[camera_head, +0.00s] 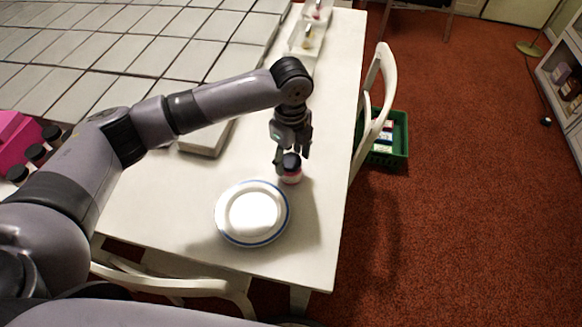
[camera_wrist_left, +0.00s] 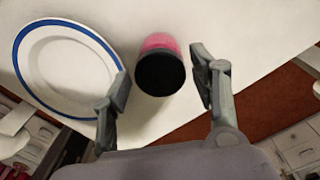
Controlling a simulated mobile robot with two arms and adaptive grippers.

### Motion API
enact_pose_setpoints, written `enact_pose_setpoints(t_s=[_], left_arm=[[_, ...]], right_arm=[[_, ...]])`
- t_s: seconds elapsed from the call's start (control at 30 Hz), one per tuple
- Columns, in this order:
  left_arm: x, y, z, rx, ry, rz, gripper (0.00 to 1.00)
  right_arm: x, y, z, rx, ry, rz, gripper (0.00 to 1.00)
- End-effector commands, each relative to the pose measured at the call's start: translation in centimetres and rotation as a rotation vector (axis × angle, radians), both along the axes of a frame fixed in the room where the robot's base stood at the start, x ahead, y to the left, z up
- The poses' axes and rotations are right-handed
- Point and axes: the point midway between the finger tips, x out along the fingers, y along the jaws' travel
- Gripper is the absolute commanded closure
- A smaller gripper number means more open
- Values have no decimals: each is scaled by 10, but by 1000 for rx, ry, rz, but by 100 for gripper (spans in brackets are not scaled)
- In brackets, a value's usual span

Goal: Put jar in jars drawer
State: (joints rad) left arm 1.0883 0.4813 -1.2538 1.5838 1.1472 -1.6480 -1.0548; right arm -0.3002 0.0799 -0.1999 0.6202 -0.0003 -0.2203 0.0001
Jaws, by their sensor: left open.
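A jar (camera_head: 291,174) with a dark lid and a pink-and-white body stands on the white table (camera_head: 180,225), near its right edge. My left gripper (camera_head: 292,160) is open and comes down over the jar from above. In the left wrist view, the jar (camera_wrist_left: 158,66) shows its black lid between the two spread fingers of the left gripper (camera_wrist_left: 163,84), with gaps on both sides. My right gripper is not in view. I cannot identify the jars drawer in these views.
A blue-rimmed white plate (camera_head: 252,213) lies just beside the jar. Clear trays (camera_head: 306,38) with small items stand farther back on the table. A white chair (camera_head: 375,110) and a green crate (camera_head: 398,140) are to the right. White drawer fronts (camera_wrist_left: 300,150) show at lower right.

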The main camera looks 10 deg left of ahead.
Motion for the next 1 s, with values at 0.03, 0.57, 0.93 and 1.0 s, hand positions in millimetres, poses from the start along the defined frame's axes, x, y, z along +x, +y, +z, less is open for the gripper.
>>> enact_pose_setpoints(t_s=[0.03,0.57,0.93,1.0], left_arm=[[0,0,-3,0,1,0,44],[-1,-1,-53,1,0,-2,44],[-1,-1,-52,1,0,-1,62],[-1,-1,-52,1,0,-1,66]], right_arm=[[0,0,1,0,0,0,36],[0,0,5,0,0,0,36],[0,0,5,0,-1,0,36],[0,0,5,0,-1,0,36]])
